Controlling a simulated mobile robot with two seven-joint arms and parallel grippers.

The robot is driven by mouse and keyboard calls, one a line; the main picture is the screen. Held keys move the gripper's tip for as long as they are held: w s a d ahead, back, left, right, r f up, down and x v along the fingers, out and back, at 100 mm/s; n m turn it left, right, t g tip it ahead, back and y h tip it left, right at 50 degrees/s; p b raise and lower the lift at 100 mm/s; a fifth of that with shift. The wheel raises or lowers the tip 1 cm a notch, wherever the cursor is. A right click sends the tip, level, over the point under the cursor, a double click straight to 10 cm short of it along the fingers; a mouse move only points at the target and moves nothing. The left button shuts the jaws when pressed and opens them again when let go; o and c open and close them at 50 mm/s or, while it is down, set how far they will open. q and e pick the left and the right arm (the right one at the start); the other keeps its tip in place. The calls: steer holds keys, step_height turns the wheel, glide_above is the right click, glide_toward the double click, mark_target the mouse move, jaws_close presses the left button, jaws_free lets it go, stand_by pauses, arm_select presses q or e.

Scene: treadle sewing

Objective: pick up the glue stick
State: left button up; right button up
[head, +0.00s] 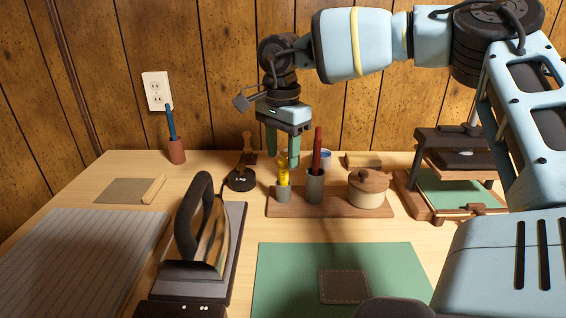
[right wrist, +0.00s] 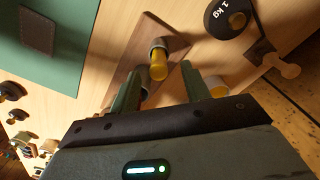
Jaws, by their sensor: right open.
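The yellow stick that looks like the glue stick (head: 283,172) stands upright in a small grey holder (head: 284,193) on a wooden tray (head: 342,208). It also shows in the right wrist view (right wrist: 159,70), between the fingers in the picture. My right gripper (head: 283,153) is open, pointing down, with its fingertips just above the glue stick. I cannot tell whether either finger touches it. A taller red stick (head: 318,148) stands in a second grey holder (head: 315,188) close to the right. My left gripper is not in view.
A lidded pot (head: 369,194) stands at the tray's right end. A black weight (head: 241,180) is left of the tray, an iron (head: 198,235) is nearer, and a press (head: 455,180) stands at right. The green mat (head: 300,272) has free room.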

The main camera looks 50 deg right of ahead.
mark_target(283, 160)
step_height(283, 160, down, 4)
steer(key=shift+s+r, duration=0.1)
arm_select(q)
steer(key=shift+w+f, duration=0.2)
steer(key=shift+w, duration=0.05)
arm_select(e)
steer(key=shift+c, duration=0.4)
steer(key=c, duration=0.9)
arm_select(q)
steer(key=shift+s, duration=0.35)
arm_select(e)
jaws_close()
steer(key=shift+r, duration=0.1)
